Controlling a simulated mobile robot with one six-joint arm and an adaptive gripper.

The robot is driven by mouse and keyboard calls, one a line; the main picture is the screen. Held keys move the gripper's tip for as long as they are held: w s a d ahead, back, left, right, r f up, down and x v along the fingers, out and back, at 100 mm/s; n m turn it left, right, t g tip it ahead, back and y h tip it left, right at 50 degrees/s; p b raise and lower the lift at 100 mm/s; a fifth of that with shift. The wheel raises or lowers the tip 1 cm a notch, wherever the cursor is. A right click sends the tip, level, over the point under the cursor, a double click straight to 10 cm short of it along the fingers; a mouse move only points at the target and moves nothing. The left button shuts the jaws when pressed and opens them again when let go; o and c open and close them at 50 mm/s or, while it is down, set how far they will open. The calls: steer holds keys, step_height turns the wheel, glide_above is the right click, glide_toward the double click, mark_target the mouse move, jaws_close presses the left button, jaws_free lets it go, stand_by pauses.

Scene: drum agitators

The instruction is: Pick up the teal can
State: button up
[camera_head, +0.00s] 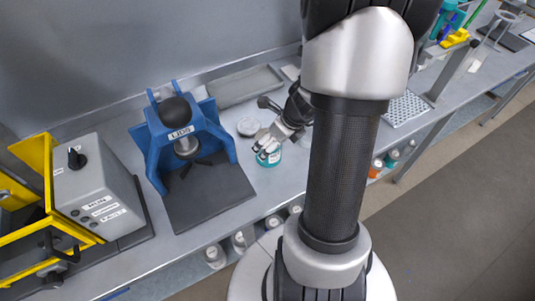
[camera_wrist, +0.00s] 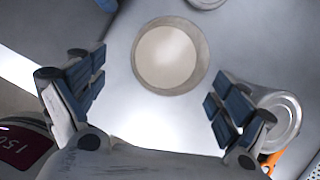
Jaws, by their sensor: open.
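The teal can (camera_head: 268,158) stands on the grey bench, right of the blue press. In the head view my gripper (camera_head: 268,146) is right at the can, its fingers over and in front of the can's upper part. In the wrist view a round pale top with a grey rim (camera_wrist: 170,56) shows from above, beyond and between the fingers; it appears to be the can, its teal side hidden. My gripper (camera_wrist: 150,95) is open there, one finger at each side, with gaps between the fingers and the rim. Nothing is held.
A blue press (camera_head: 185,135) on a dark base stands left, with a grey control box (camera_head: 97,190) beyond it. A round grey dish (camera_head: 248,127) and a shallow tray (camera_head: 245,86) lie behind the can. Several containers stand below the bench.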

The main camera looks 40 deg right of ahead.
steer(key=b+x, duration=0.1)
steer(key=x, duration=0.1)
steer(key=b+x, duration=0.1)
steer(key=x, duration=0.2)
steer(key=d+b+x, duration=0.1)
steer(key=b+x, duration=0.1)
steer(key=shift+w+a+f, duration=0.1)
steer(key=shift+f, duration=0.2)
steer(key=shift+r, duration=0.1)
steer(key=c, duration=1.4)
steer(key=shift+r, duration=0.1)
steer(key=shift+c, duration=0.2)
step_height(320, 180, up, 20)
steer(key=p, duration=1.3)
